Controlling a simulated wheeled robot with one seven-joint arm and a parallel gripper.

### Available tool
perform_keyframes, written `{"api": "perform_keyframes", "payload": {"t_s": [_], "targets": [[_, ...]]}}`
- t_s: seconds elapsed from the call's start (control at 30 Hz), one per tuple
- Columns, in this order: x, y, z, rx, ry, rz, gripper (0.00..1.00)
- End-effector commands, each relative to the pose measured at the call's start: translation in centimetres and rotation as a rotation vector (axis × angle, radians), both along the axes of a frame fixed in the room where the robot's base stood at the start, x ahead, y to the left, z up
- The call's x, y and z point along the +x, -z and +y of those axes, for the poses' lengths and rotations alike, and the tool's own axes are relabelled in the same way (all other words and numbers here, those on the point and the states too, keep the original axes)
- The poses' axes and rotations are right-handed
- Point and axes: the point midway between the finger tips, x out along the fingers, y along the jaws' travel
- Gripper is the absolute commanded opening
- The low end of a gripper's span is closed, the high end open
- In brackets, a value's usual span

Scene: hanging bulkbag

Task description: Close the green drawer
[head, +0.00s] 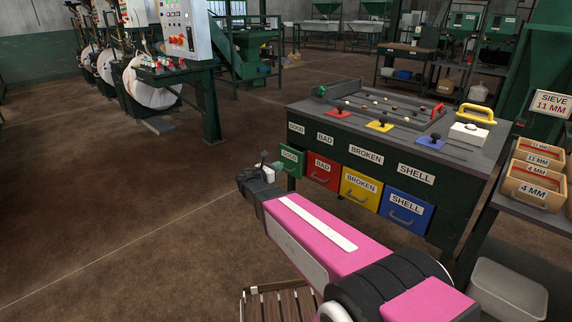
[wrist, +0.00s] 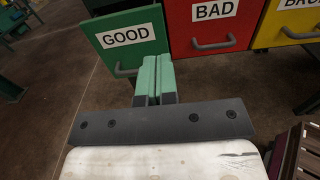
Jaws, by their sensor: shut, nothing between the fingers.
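The green drawer (head: 292,160), labelled GOOD, is the leftmost in a row of coloured drawers in the dark green cabinet. Its front seems to stand out from the cabinet, past the red drawer's front. My gripper (wrist: 157,62) is shut and empty. Its green fingers point at the lower right part of that front; I cannot tell whether they touch it. In the head view my gripper (head: 266,166) is just left of the drawer.
The red drawer (head: 324,171), yellow drawer (head: 360,188) and blue drawer (head: 406,207) sit to the right. A brown slatted wooden item (head: 278,303) stands low beside my arm. A grey bin (head: 507,288) is at lower right. Open brown floor lies left.

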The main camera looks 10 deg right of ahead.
Motion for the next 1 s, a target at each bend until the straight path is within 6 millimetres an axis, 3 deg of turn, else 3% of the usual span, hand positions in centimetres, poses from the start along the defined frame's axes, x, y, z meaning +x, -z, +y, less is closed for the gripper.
{"api": "perform_keyframes", "payload": {"t_s": [0.6, 1.0], "targets": [[6.4, 0.1, -8.7, -0.001, 0.002, -0.001, 0.0], [7.2, 0.0, -9.9, -0.001, 0.001, -0.001, 0.0]]}}
